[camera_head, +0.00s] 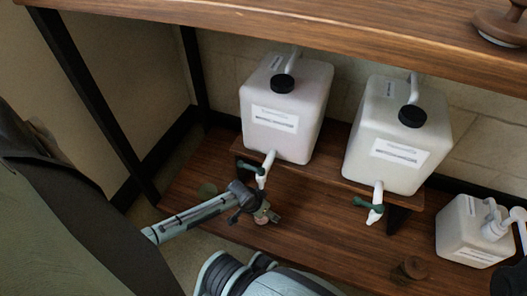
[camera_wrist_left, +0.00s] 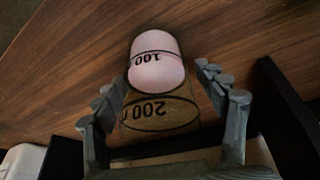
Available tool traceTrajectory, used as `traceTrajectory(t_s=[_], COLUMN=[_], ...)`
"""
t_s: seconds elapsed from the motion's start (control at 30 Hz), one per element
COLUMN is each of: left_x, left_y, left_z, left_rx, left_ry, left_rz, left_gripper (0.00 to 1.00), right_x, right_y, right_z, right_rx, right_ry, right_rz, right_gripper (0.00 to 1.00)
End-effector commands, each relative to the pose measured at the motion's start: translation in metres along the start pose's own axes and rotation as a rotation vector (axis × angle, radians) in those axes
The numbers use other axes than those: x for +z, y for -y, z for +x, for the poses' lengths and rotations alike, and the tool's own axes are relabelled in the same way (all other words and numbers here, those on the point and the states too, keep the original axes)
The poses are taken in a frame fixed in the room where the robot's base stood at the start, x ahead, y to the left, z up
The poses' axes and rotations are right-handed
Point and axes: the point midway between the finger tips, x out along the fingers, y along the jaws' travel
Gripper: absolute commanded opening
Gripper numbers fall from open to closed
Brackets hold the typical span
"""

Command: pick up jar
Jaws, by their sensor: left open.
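The jar (camera_wrist_left: 157,68) shows in the left wrist view as a pale pink rounded vessel with black markings "100" and "200" and a brownish lower part. It lies between the two fingers of my left gripper (camera_wrist_left: 160,78), which stand apart on either side with a visible gap near the tips. In the head view my left gripper (camera_head: 262,216) is low over the wooden lower shelf, in front of the left white bucket. The jar is mostly hidden by the gripper there.
Two white buckets, left (camera_head: 284,112) and right (camera_head: 396,140), with black caps and taps stand on a raised wooden ledge. A smaller white pump bucket (camera_head: 468,232) stands at right. A brown knob (camera_head: 411,268) sits on the lower shelf (camera_head: 330,250). The upper shelf (camera_head: 300,22) overhangs.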

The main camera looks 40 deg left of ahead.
Motion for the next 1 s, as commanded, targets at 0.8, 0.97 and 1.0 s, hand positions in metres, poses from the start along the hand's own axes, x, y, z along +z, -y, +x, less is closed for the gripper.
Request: traceTrajectory(t_s=[0.8,0.97,1.0], left_x=[-0.0019,-0.0018,-0.0019], left_y=[0.0,0.0,0.0], left_z=[-0.0012,-0.0015,-0.002], left_rx=[0.0,0.0,0.0], left_ry=[-0.003,-0.003,-0.002], left_rz=[0.0,0.0,0.0], left_gripper=[0.0,0.0,0.0], right_x=[-0.0002,-0.0003,-0.0004], right_y=[-0.0002,-0.0002,-0.0003], right_z=[0.0007,0.0012,0.002], right_rx=[0.0,0.0,0.0], right_ry=[0.001,0.001,0.0], right_rz=[-0.001,-0.001,-0.001], right_gripper=[0.4,0.4,0.4])
